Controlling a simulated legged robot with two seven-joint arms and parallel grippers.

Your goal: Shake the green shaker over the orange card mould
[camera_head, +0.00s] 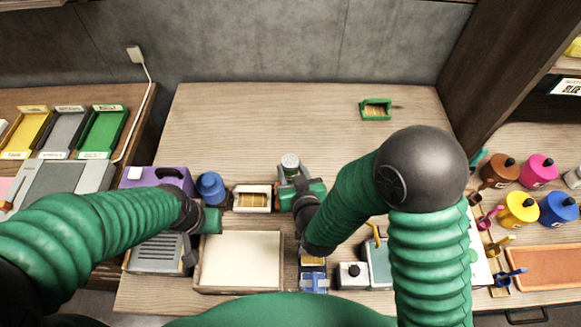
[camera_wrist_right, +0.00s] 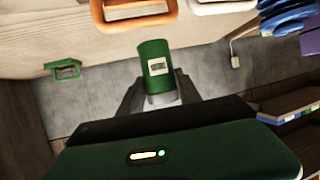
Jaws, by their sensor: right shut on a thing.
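My right gripper (camera_head: 291,174) is shut on the green shaker (camera_wrist_right: 155,62). In the head view only the shaker's pale round end (camera_head: 290,161) shows clearly; its exact tilt is hard to tell. In the right wrist view the shaker stands between the two dark fingers (camera_wrist_right: 153,97), with a small pale label on its side. The orange card mould (camera_wrist_right: 137,24) is at the top of that view, just past the shaker's green end. In the head view my right gripper and arm seem to hide it. My left gripper (camera_head: 207,220) is above the bench; its jaws are unclear.
A white mould (camera_head: 238,198) lies left of my right gripper, beside a blue round container (camera_head: 210,186). A green mould (camera_head: 376,109) lies at the back right. A pale tray (camera_head: 240,261) is in front. The bench's back middle is clear.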

